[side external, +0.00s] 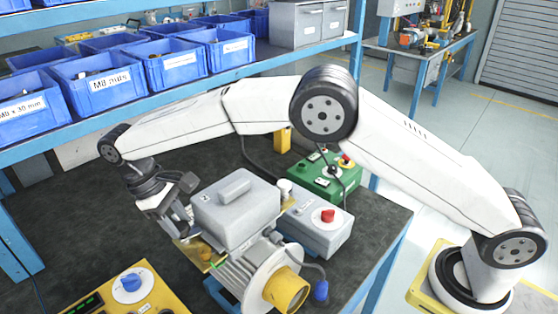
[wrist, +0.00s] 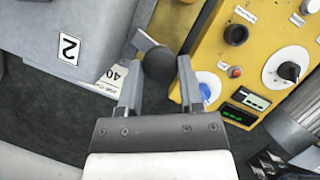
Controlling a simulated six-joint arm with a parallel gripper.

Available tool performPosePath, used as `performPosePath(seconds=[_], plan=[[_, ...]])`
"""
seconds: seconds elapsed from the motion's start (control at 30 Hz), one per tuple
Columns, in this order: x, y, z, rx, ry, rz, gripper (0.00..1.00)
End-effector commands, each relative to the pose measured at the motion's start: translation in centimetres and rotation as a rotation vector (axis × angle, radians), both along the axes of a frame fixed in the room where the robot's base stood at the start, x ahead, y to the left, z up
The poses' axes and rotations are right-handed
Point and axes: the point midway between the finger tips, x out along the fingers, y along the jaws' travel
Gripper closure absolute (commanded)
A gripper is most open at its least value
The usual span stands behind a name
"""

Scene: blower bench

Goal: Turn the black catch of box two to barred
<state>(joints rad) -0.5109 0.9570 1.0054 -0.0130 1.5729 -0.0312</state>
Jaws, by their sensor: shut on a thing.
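Box two is the grey housing with a white "2" label, at upper left in the wrist view (wrist: 85,22). In the side view, a grey box with a raised handle (side external: 236,208) stands beside my gripper (side external: 182,222). The black catch (wrist: 158,64) shows in the wrist view as a round black end on a short grey arm. My gripper (wrist: 160,72) is shut on the catch, one finger on each side. The fingers hide part of it, and no barred mark can be read. In the side view the catch is hidden behind my gripper.
A yellow panel (wrist: 215,50) with knobs and a display lies close to the right finger. A blower with a yellow outlet (side external: 286,290) and a grey box with a red button (side external: 318,232) stand nearby. Blue bins (side external: 105,88) line the shelf behind.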

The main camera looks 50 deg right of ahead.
Motion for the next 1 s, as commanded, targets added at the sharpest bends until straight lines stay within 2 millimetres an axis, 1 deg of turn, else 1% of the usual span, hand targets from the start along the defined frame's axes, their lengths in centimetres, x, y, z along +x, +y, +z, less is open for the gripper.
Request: performPosePath(seconds=[0.2,0.4,0.93,0.97,1.0], plan=[[-0.06,0.13,0.14,0.0,-0.002,0.151,1.0],[-0.11,0.17,0.11,0.001,-0.001,0.23,1.0],[-0.11,0.17,0.1,0.001,-0.002,0.259,1.0],[-0.11,0.17,0.1,0.001,-0.002,0.259,0.44],[-0.11,0.17,0.1,0.001,-0.002,0.258,0.39]])
